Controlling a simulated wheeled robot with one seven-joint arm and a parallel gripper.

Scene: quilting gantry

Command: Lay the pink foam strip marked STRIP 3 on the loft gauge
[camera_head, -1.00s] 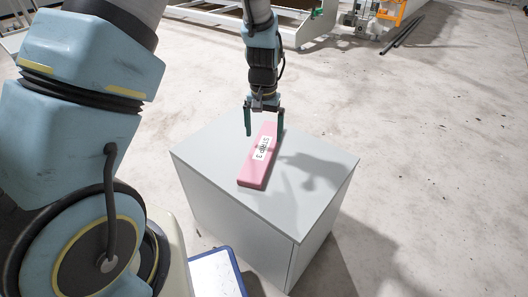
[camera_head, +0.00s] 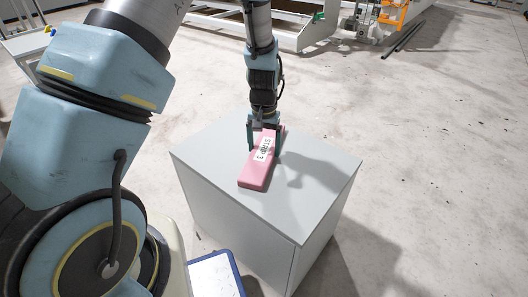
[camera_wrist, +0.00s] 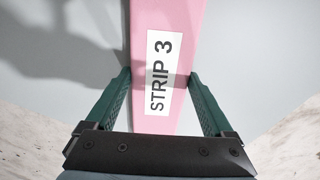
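The pink foam strip (camera_head: 257,172) lies flat on top of a grey cabinet (camera_head: 218,165). Its white label reads STRIP 3 in the wrist view (camera_wrist: 162,75). My gripper (camera_head: 264,148) points down over the far end of the strip. In the wrist view my gripper (camera_wrist: 160,85) has its two green fingers apart, one on each side of the strip. A narrow gap shows at the fingertips, and I cannot tell whether they touch the strip. I cannot make out a loft gauge in any view.
The cabinet top around the strip is bare. A white panel with a blue edge (camera_head: 215,275) stands low in front of the cabinet. A white machine frame (camera_head: 300,35), an orange frame (camera_head: 394,10) and dark rods (camera_head: 402,38) are behind. The floor at right is clear.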

